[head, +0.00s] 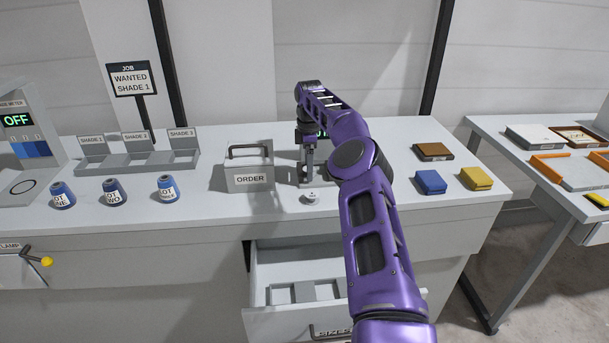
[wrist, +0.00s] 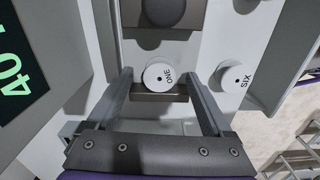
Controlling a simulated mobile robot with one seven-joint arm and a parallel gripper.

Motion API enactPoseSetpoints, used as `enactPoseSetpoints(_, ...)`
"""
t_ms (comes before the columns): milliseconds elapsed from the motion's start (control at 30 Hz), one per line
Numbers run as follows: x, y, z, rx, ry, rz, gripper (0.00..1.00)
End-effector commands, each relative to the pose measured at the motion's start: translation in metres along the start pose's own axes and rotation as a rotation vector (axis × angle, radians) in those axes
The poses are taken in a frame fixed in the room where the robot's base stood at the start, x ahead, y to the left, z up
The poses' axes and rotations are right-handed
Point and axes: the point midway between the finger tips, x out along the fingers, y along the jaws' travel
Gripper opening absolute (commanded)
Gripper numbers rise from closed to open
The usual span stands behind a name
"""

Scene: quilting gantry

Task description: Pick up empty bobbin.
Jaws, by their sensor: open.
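In the wrist view, a white bobbin marked ONE (wrist: 158,76) sits between the two finger ends of my gripper (wrist: 161,82), seen end-on. The fingers are apart, one on each side, and I see no clear contact. A second white bobbin marked SIX (wrist: 236,78) lies just outside the right finger. In the head view, my gripper (head: 308,168) points down over the table behind a small white bobbin (head: 310,197) near the front edge. I cannot tell from these views whether either bobbin carries thread. ONE is hidden in the head view.
A grey ORDER box (head: 249,179) stands left of my gripper. Thread spools (head: 114,192) and a shade rack (head: 138,160) are further left. Blue (head: 431,182) and yellow (head: 476,179) blocks lie right. An open drawer (head: 300,275) juts out below. A lit display (wrist: 18,65) borders the wrist view.

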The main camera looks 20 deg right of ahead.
Motion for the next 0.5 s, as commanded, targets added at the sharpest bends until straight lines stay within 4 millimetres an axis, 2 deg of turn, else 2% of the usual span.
enactPoseSetpoints(267,0.0006,0.0003,0.0007,0.000,0.000,0.000,0.83)
enactPoseSetpoints(500,0.0005,0.0002,0.0005,0.000,0.000,0.000,0.40)
